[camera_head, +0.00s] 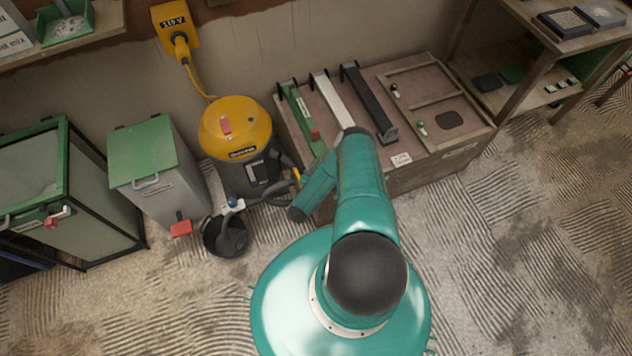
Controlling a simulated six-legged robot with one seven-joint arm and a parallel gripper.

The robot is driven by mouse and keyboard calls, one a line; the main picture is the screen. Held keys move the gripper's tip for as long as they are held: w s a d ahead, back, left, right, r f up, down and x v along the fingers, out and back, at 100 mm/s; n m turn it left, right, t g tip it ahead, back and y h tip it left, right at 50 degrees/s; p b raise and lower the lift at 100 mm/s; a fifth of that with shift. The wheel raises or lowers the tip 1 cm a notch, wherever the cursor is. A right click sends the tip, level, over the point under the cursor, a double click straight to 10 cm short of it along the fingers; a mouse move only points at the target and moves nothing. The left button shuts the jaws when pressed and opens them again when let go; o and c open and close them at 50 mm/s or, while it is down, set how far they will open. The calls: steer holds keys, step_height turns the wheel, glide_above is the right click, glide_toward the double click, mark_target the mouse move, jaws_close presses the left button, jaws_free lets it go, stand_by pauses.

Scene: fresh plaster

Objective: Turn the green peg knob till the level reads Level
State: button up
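A small green peg with a pale tip (421,126) stands on the right part of the wooden bench top (438,80). It may be the green peg knob, but it is too small to be sure. A similar small peg (393,89) stands farther back. I cannot make out a level or its reading. My teal arm rises from my body and bends down to the left, ending in a dark part (297,213) in front of the bench, well left of the pegs. I cannot make out gripper fingers there.
Green, white and black bars (331,97) lie on the bench's left part. A yellow-black vacuum (237,128), dark bucket (212,240) and grey bin with green lid (141,152) stand left. Shelves (560,45) stand at the right. The ridged floor front right is clear.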

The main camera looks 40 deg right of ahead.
steer(key=v, duration=1)
steer(key=shift+s+a, duration=0.2)
steer(key=shift+a, duration=0.15)
